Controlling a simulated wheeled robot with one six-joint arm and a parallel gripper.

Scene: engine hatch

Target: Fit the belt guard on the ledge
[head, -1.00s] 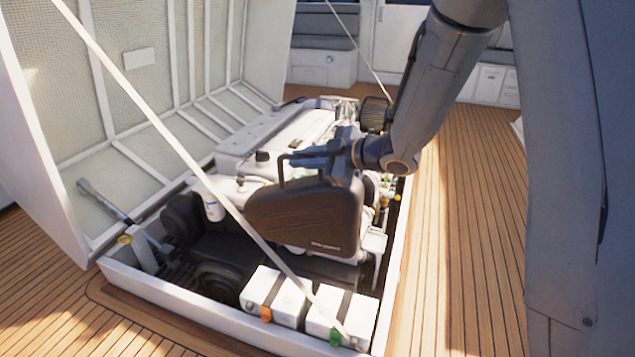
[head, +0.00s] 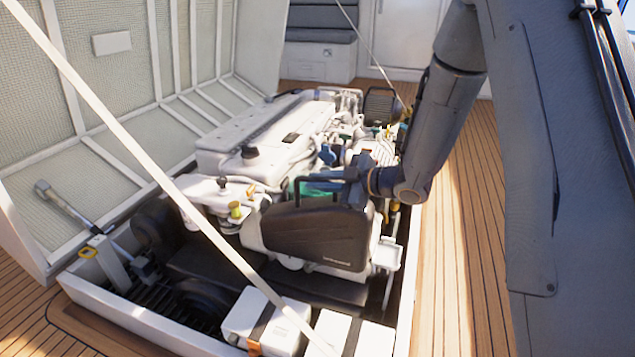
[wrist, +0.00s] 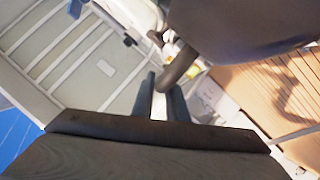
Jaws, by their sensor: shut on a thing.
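The belt guard (head: 315,236) is a dark brown-black cover with a loop handle on top. It hangs upright at the near end of the white engine (head: 265,130) in the head view. My gripper (head: 338,190) is shut on the handle at the guard's top. In the wrist view, the gripper fingers (wrist: 161,98) close around the dark curved handle (wrist: 178,68), and the guard (wrist: 240,25) fills the top. The guard hides the engine parts behind it. I cannot pick out the ledge with certainty or tell whether the guard touches anything.
White battery boxes (head: 262,320) stand in the hatch in front. A pale strut (head: 140,150) crosses the view diagonally before the engine. The raised hatch lid (head: 110,75) stands at the left. A white bracket (head: 388,256) is right of the guard. Open wooden deck (head: 465,240) lies right.

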